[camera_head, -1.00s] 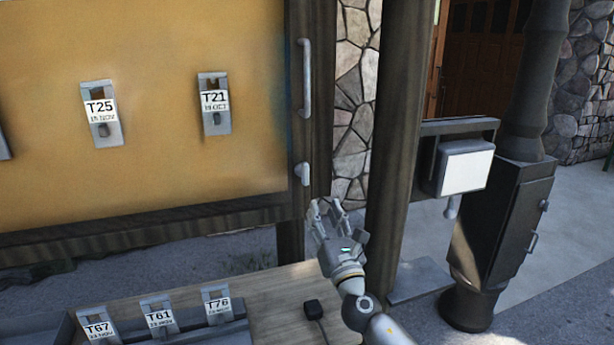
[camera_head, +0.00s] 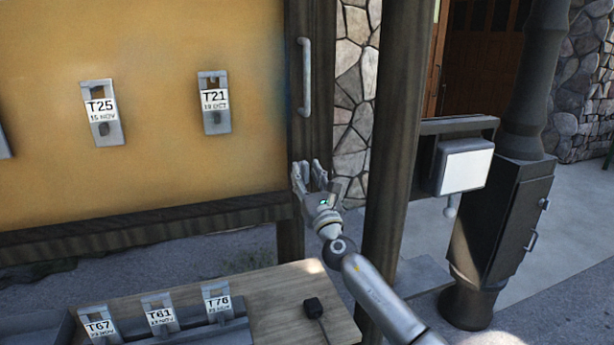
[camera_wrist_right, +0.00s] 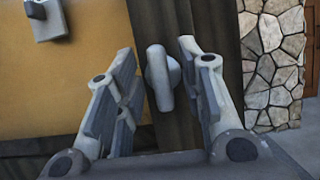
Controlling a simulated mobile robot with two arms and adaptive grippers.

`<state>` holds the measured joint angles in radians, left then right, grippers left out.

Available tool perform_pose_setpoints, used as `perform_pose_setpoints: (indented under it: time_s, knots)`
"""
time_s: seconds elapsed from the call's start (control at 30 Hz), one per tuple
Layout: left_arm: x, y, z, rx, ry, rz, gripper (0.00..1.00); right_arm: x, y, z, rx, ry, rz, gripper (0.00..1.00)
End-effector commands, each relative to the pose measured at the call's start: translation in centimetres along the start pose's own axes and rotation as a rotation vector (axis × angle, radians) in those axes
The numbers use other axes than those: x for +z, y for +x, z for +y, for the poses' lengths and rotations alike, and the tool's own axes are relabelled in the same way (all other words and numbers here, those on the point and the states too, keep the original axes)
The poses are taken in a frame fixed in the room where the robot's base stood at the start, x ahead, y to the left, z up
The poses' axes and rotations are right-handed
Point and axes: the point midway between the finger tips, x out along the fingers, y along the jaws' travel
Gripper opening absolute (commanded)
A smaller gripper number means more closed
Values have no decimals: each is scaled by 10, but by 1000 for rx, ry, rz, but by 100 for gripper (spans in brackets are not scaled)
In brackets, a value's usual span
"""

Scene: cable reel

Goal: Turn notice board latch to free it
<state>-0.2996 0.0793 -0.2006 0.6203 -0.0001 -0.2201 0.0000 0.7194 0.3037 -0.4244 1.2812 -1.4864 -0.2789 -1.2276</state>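The notice board (camera_head: 190,150) has a yellow panel in a dark wooden frame. Its latch, a small grey knob, is on the right frame post; in the right wrist view the latch (camera_wrist_right: 162,78) stands roughly upright between my fingers. In the head view my gripper hides the latch. My right gripper (camera_head: 309,168) is at the latch, and in the right wrist view (camera_wrist_right: 160,85) its fingers are open on either side, with a gap visible on both sides. My left gripper is not in view.
A long grey handle (camera_head: 304,78) is on the same post above the gripper. A wooden table (camera_head: 280,300) below holds tagged holders (camera_head: 160,315) and a small black object (camera_head: 314,309).

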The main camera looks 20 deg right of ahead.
Motion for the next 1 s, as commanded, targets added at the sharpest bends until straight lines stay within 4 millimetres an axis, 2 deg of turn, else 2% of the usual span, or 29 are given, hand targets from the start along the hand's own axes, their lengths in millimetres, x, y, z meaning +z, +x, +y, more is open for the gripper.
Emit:
perform_pose_setpoints:
  time_s: [0.27, 0.57, 1.0]
  knots:
    - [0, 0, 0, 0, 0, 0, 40, 0, 2, 0, 0, 1, 0, 36]
    - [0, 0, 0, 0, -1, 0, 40, 0, 2, 0, 0, 1, 0, 0]
    - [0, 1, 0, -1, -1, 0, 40, 0, 1, 0, -29, 70, 0, 0]
